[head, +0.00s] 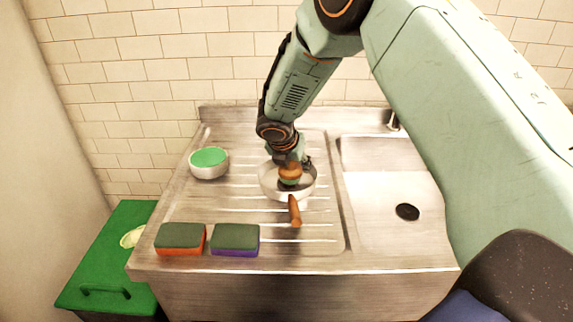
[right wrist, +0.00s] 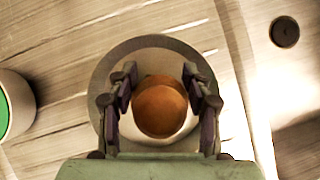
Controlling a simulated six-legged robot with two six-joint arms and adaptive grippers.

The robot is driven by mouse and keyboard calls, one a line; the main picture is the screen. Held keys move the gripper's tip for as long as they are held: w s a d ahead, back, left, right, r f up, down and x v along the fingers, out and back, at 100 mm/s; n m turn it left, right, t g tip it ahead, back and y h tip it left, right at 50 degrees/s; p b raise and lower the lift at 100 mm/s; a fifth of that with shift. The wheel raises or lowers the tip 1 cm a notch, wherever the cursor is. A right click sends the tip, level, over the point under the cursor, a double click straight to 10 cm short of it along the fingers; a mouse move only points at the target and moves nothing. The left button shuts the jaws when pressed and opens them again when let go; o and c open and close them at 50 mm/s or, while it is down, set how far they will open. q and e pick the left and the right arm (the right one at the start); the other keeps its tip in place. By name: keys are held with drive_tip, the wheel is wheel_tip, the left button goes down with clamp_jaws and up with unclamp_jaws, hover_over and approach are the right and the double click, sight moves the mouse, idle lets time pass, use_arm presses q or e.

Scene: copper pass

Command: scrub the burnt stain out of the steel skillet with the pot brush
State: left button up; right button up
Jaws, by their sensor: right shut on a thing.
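The steel skillet (head: 264,186) sits on the ribbed drainboard, its brown handle (head: 294,212) pointing to the front. It also shows in the right wrist view (right wrist: 111,68) as a round pan. The pot brush (head: 290,171) has a round orange-brown knob, which fills the middle of the right wrist view (right wrist: 160,107). My right gripper (right wrist: 160,100) is shut on the knob, one finger on each side, and holds the brush within the skillet's rim. Bristle contact with the pan floor and the burnt stain are hidden or cannot be made out. My left gripper is not in view.
A white bowl with green contents (head: 209,160) stands left of the skillet. An orange-based sponge (head: 181,238) and a purple-based sponge (head: 235,238) lie at the front left. The sink basin (head: 385,190) with its drain is on the right. A green bin (head: 95,265) stands at the left.

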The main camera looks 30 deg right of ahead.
drive_tip(key=shift+s+d, duration=0.25)
drive_tip(key=shift+d, duration=0.25)
wheel_tip(320, 180, up, 6)
drive_tip(key=p, duration=0.6)
drive_tip(key=shift+r, duration=0.1)
wheel_tip(320, 180, up, 3)
drive_tip(key=p, duration=0.3)
drive_tip(key=shift+f, duration=0.25)
idle(0.5)
drive_tip(key=shift+f+b, duration=2.1)
drive_tip(key=shift+f, duration=1.65)
drive_tip(key=shift+w+f, duration=0.15)
drive_tip(key=shift+f, duration=0.15)
